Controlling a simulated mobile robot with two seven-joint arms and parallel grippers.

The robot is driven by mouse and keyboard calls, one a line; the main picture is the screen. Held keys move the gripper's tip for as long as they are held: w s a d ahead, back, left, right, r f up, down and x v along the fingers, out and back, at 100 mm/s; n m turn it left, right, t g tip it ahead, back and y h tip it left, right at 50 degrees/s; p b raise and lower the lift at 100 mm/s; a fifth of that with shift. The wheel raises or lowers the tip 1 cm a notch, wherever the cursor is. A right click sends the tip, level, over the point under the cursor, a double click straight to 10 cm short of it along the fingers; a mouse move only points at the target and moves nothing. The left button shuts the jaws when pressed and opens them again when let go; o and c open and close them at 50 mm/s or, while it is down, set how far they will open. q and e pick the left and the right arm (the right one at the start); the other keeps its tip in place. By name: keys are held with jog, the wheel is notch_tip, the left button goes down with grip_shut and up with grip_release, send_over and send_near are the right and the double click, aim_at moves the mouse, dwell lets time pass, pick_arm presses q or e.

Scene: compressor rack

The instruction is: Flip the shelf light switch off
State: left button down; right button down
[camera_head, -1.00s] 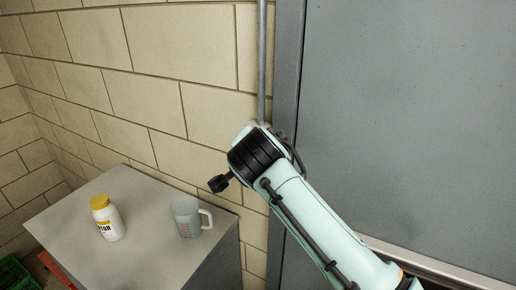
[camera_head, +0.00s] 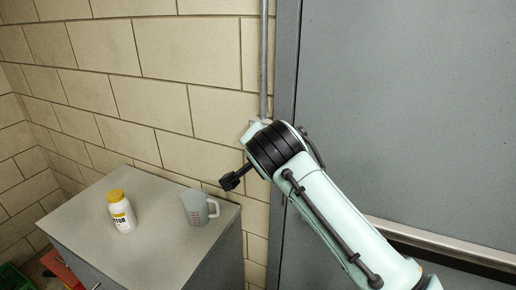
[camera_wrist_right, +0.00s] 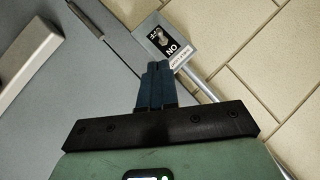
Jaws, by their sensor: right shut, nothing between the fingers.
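The light switch (camera_wrist_right: 157,36) is a small metal toggle on a black plate with ON and OFF lettering, set on a grey box (camera_wrist_right: 181,40). It shows in the right wrist view, just beyond the fingertips. My right gripper (camera_wrist_right: 158,66) is shut and empty, its blue fingers together, with the tips close to the lower edge of the switch plate. I cannot tell whether they touch the box. In the head view my right arm covers the switch and the gripper's fingers. My left gripper is not in view.
A grey vertical conduit (camera_head: 264,60) runs down the block wall (camera_head: 150,90) beside a large grey panel (camera_head: 400,100). A grey cabinet (camera_head: 160,255) at lower left carries a yellow-capped white bottle (camera_head: 122,215) and a measuring jug (camera_head: 196,208).

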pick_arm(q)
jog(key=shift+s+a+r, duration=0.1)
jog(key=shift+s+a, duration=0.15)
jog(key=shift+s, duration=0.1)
pick_arm(e)
jog(key=shift+s+r, duration=0.1)
jog(key=shift+s, duration=0.25)
jog(key=shift+w, duration=0.1)
